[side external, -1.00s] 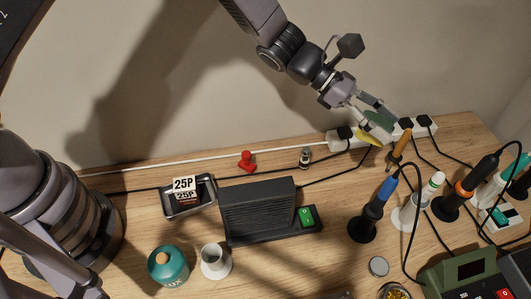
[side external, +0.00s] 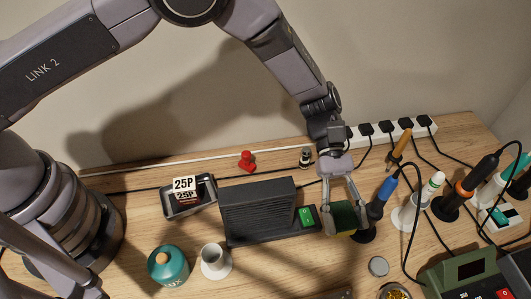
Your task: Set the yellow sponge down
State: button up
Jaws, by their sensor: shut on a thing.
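My gripper (side external: 346,208) is in the side external view, right of the black box-shaped unit. It is shut on the yellow sponge (side external: 345,233), which has a dark green upper face and a thin yellow edge showing at the bottom. The fingers sit on either side of the sponge. The sponge is between the black unit and the blue-handled iron's stand. I cannot tell whether it touches the table.
The black unit with a green switch (side external: 306,217) stands just left of the sponge. The blue-handled iron (side external: 381,197) stands close on the right. A small round metal tin (side external: 378,266) lies in front on the wooden table (side external: 300,270). A white power strip (side external: 419,131) runs behind.

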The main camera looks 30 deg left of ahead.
aim_at(326, 257)
notch_tip(326, 257, down, 13)
jog(key=shift+r, duration=0.15)
dwell(0.4)
jog(key=shift+f, duration=0.6)
jog(key=o, duration=0.8)
jog(key=shift+r, duration=0.1)
jog(key=v, duration=0.8)
jog(key=r+v, duration=0.1)
jog(key=v, duration=0.3)
